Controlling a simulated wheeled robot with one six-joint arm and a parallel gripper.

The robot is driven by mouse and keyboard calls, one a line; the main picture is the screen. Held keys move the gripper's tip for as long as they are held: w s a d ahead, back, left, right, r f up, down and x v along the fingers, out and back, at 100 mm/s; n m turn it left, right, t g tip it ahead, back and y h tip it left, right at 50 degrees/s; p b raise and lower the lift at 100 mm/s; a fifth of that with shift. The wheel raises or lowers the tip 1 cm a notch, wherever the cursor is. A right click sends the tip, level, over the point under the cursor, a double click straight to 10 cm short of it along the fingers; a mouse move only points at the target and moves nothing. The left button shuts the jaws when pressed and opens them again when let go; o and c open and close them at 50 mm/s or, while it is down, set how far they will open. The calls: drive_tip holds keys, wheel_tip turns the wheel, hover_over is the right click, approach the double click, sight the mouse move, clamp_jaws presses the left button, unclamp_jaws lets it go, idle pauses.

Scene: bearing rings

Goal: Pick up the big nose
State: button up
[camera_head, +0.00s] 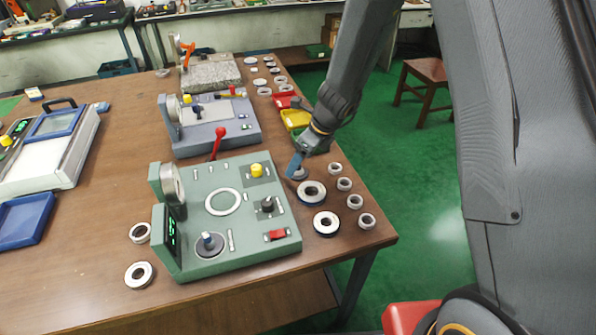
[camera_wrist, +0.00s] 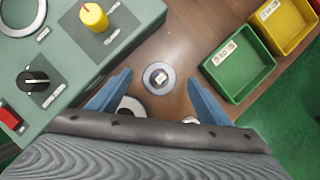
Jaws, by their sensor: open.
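A round grey metal disc with a small pale raised centre, which looks like the nose, lies on the wooden table in the wrist view (camera_wrist: 149,88). In the head view it is mostly hidden behind my gripper (camera_head: 295,166). My gripper is open and empty above it. In the wrist view the two blue fingers stand left and right of the disc, with the gap (camera_wrist: 159,80) over it. A similar dark disc with a blue-grey post (camera_head: 208,242) sits on the green machine; I cannot tell which is bigger.
The green machine (camera_head: 262,232) stands close on the left. Dark-rimmed rings (camera_head: 326,232) and small pale rings (camera_head: 367,221) lie toward the table's right edge. A green bin (camera_wrist: 257,72) and a yellow bin (camera_wrist: 290,38) stand to the right in the wrist view.

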drive_tip(key=shift+x, duration=1.5)
drive_tip(key=shift+d, duration=0.1)
drive_tip(key=c, duration=1.4)
drive_tip(key=shift+c, duration=0.2)
